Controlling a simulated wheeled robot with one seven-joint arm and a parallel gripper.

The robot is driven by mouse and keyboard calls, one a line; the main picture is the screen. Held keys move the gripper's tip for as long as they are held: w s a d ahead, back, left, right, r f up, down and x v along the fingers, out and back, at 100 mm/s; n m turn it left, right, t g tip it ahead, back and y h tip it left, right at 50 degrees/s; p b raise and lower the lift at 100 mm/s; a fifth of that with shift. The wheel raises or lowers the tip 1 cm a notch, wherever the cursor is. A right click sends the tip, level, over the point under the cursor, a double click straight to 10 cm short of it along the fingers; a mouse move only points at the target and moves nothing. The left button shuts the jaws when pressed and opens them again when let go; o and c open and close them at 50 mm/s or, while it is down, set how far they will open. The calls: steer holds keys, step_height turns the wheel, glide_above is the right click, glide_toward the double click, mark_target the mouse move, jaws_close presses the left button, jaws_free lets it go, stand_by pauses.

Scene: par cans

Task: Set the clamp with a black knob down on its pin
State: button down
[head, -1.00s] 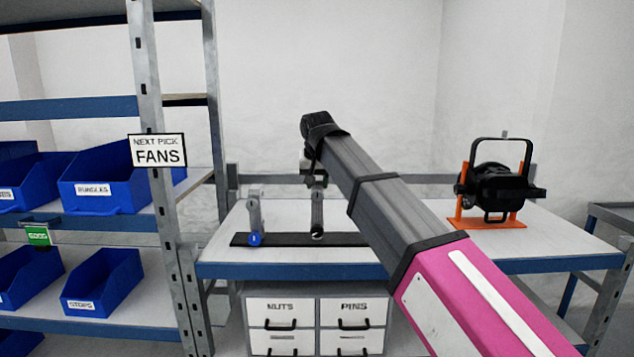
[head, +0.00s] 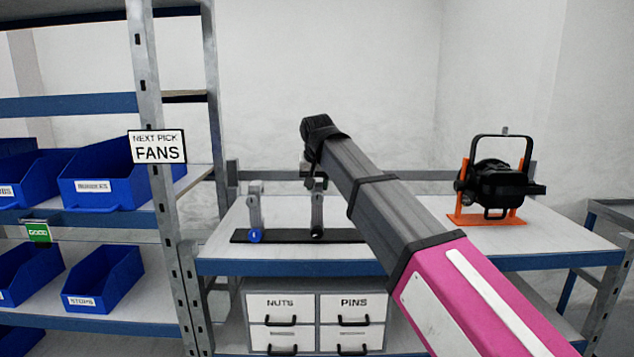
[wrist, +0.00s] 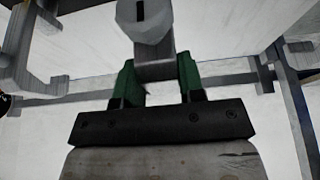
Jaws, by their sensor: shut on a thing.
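The clamp with a black knob (head: 317,214) is grey and stands upright at the black strip on the table, its knob low at the front. My gripper (head: 315,183) is above it, partly hidden behind my arm in the head view. In the wrist view my gripper's green fingers (wrist: 158,84) are shut on the grey clamp (wrist: 154,68). The pin is not visible, and I cannot tell whether the clamp touches the strip. A similar clamp with a blue knob (head: 255,212) stands to the left on the strip.
The black strip (head: 283,237) lies on the white table (head: 440,235). A black lamp (head: 493,187) on an orange stand is at the right. Drawers (head: 318,320) are below. A shelf with blue bins (head: 103,285) is at the left. The table between strip and lamp is clear.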

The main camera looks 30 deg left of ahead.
steer(key=shift+f, duration=0.45)
steer(key=shift+c, duration=0.4)
jaws_free()
stand_by(0.5)
steer(key=v, duration=1.1)
stand_by(1.6)
stand_by(0.5)
